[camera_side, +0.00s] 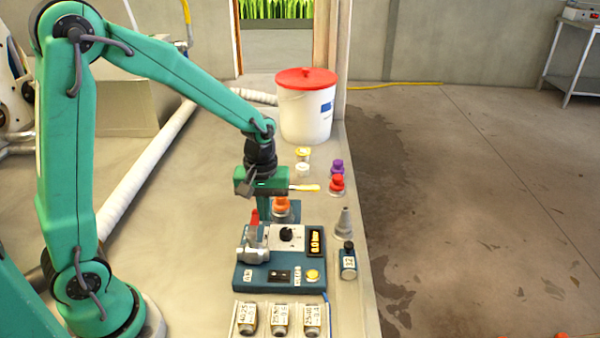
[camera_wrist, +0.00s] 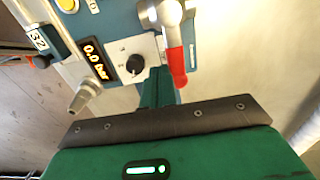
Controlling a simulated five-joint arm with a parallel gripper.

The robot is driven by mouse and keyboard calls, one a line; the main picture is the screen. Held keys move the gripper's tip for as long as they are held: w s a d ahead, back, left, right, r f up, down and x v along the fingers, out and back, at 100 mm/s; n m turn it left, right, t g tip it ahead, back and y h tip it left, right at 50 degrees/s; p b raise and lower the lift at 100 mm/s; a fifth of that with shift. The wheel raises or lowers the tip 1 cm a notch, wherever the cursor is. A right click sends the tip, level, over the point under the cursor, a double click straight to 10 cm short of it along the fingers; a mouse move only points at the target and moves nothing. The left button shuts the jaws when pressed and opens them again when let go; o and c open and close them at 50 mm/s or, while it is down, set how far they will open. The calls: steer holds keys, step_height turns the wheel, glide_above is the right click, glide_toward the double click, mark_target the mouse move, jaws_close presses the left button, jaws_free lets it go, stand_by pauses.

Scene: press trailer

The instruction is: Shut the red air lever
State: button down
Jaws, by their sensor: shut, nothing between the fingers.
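The red air lever (camera_side: 255,217) stands up from a metal valve (camera_side: 254,240) on the left of the blue control box (camera_side: 262,284). In the wrist view the red lever (camera_wrist: 176,66) points from the valve (camera_wrist: 165,12) toward my gripper. My gripper (camera_side: 263,212) points down above the back of the box, close to the lever. In the wrist view its fingers (camera_wrist: 158,88) are closed together and empty, just beside the lever's tip. I cannot tell whether they touch it. The display (camera_wrist: 94,57) reads 0.0 bar.
A black knob (camera_side: 287,234) and a yellow button (camera_side: 313,275) are on the box. An orange-topped part (camera_side: 281,206) stands behind it. A grey nozzle (camera_side: 345,222) and small bottle (camera_side: 348,262) stand right. A white bucket (camera_side: 306,110) stands behind.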

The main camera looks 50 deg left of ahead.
steer(key=shift+w+d, duration=0.3)
steer(key=shift+d, duration=0.05)
stand_by(0.3)
step_height(320, 180, up, 10)
stand_by(1.1)
